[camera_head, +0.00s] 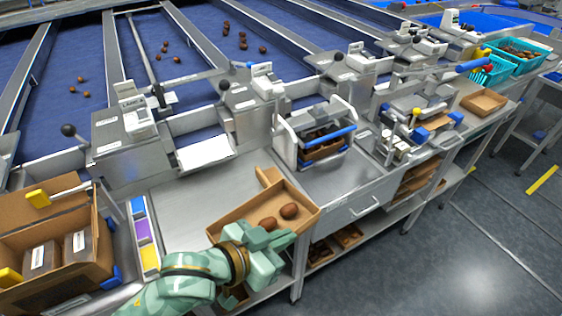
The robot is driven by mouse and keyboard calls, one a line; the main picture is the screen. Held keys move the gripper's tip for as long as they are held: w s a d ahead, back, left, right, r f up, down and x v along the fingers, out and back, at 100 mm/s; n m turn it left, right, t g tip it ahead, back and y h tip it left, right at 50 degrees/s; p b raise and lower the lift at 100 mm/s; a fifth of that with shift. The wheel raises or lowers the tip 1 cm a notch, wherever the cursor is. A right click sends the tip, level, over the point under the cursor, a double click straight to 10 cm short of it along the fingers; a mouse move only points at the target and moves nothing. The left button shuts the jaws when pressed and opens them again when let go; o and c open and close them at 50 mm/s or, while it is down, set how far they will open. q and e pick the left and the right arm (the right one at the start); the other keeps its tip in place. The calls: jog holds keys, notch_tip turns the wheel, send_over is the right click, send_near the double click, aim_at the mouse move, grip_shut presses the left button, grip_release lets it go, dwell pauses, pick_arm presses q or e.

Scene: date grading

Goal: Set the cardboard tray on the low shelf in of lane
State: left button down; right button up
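A shallow cardboard tray (240,217) with a few brown dates (289,211) in it is at the front right corner of the steel bench (185,190). Its right corner extends past the bench's edge. I cannot tell whether it rests on the bench or is slightly raised. My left gripper (284,240) is at the tray's front wall, and its fingers overlap that wall. Their closing is hidden from this angle. Low shelves run under the benches; one low shelf (322,254) on the right holds brown trays (347,236). My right gripper is out of view.
An open cardboard box (85,285) with packs stands at the left, beside a strip of coloured bins (142,228). A white-framed device (315,140) with a blue handle stands behind right. Turquoise baskets (490,78) are far right.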

aim_at(243, 213)
pick_arm(q)
jog(key=shift+a+f, duration=0.15)
jog(key=shift+f, duration=0.1)
jog(key=shift+a+f+n+t+y, duration=0.1)
jog(key=shift+a+n+t+y, duration=0.2)
jog(key=shift+n, duration=0.1)
jog(key=w+a+r+n+y, duration=0.1)
jog(key=a, duration=0.1)
jog(key=w+a+n+t+y, duration=0.1)
jog(key=a, duration=0.1)
jog(key=w+a+r+n+t+y, duration=0.1)
jog(key=a, duration=0.2)
jog(key=shift+w+r+n, duration=0.3)
jog(key=shift+w, duration=0.1)
jog(key=w+a+r+n+t+y, duration=0.1)
jog(key=w+a+r+n+y, duration=0.2)
jog(key=a, duration=0.7)
notch_tip(243, 213, up, 3)
jog(key=shift+r+n+y, duration=0.2)
jog(key=shift+n+y, duration=0.6)
jog(key=shift+y, duration=0.4)
jog(key=shift+a, duration=0.1)
